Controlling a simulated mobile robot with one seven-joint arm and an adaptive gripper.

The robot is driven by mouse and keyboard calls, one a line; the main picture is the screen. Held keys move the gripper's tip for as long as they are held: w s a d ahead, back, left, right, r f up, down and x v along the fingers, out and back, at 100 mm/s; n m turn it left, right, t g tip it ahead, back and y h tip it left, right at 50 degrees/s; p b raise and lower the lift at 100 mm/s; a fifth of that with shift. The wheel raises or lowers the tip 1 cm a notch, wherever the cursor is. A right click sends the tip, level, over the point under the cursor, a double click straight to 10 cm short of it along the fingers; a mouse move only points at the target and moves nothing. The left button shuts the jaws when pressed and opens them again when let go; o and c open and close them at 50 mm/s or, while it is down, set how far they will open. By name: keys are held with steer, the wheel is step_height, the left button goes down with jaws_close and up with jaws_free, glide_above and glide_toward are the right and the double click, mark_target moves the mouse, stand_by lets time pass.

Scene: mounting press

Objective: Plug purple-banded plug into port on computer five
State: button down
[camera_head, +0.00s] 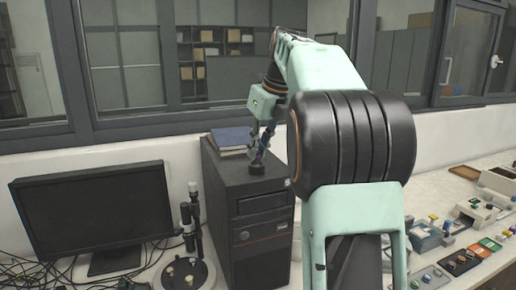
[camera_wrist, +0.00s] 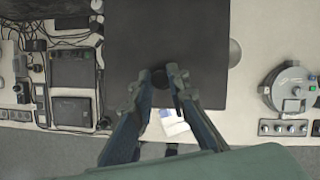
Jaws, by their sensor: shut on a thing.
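The black computer tower (camera_head: 215,185) stands upright on the bench, in the middle of the head view. Its dark flat top (camera_wrist: 200,40) fills the upper middle of the wrist view. My gripper (camera_head: 258,153) points down just over the tower's top, near its front right part. Its two fingers (camera_wrist: 158,90) are closed on a small dark thing, taken as the plug; the fingers largely hide it, and a purple band is not clear. A round black piece (camera_head: 257,168) shows directly under the fingertips, and also between them in the wrist view (camera_wrist: 159,77). I cannot tell whether plug and piece are joined.
Blue books (camera_head: 232,137) lie on the tower's back. A monitor (camera_head: 90,215) and a microscope-like stand (camera_head: 190,240) are on the left, with tangled cables. Devices and button boxes (camera_head: 462,262) line the right bench. A blue-white item (camera_wrist: 173,122) lies beyond the tower's edge.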

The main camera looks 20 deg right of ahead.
steer(key=shift+f, duration=0.15)
steer(key=c, duration=1.2)
jaws_free()
steer(key=shift+c, duration=0.2)
step_height(320, 180, up, 6)
steer(key=p, duration=0.5)
steer(key=shift+f+p, duration=0.2)
steer(key=shift+p, duration=0.15)
steer(key=shift+r+b, duration=0.3)
steer(key=shift+r, duration=0.65)
